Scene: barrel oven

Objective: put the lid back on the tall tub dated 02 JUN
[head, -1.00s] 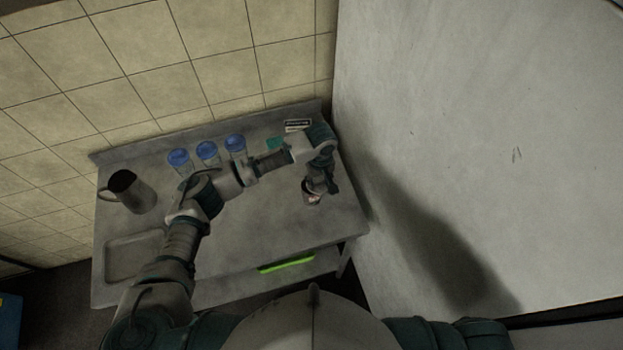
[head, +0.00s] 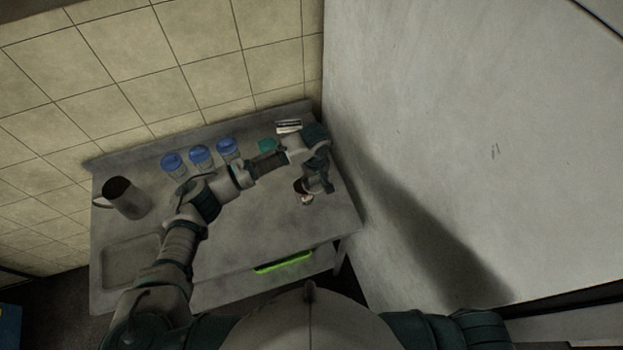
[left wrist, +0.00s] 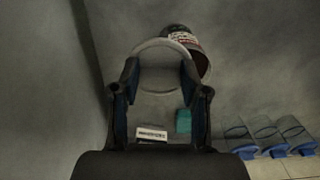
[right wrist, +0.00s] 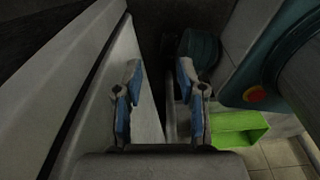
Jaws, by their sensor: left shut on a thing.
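My left gripper (left wrist: 160,85) is shut on a pale round lid (left wrist: 160,54), held by its edges between the fingers. A labelled tub (left wrist: 188,46) with a dark open mouth shows just beyond the lid, partly hidden by it; its date is too small to read. In the head view, the tub (head: 306,199) is on the right part of the counter beside my left gripper (head: 318,188). I cannot tell whether lid and tub touch. My right gripper (right wrist: 159,90) is open and empty in the right wrist view, away from the counter top.
Three clear tubs with blue lids (head: 200,155) stand along the counter's back. A teal item (head: 267,146) and a label card (head: 289,126) are nearby. A metal jug (head: 127,198) and a shallow tray (head: 132,262) are at left. A large pale wall borders the right.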

